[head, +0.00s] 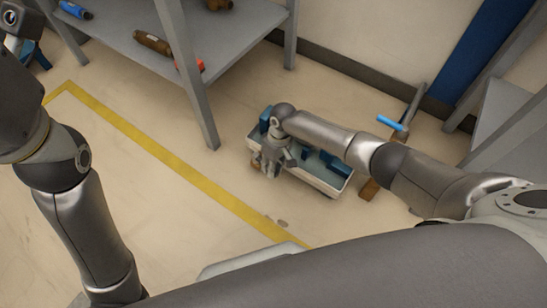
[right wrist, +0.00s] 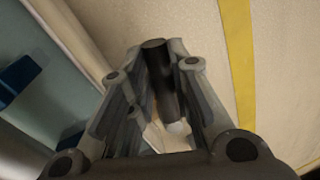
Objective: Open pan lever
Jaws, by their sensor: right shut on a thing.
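My right gripper (head: 270,163) reaches down at the left end of the pale test bench (head: 316,182), at its near side. In the right wrist view its fingers (right wrist: 150,60) are closed around a dark cylindrical handle (right wrist: 158,82), which appears to be the pan lever. The handle lies between the two fingers, with a pale rounded end towards the palm. In the head view the lever is hidden by the gripper. The bench also shows in the right wrist view (right wrist: 62,75) at the left.
Blue blocks (head: 325,163) sit on the bench. A grey shelf (head: 235,28) with brown and blue fittings stands behind it to the left. Floor with a yellow line (head: 160,148) is clear at the left.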

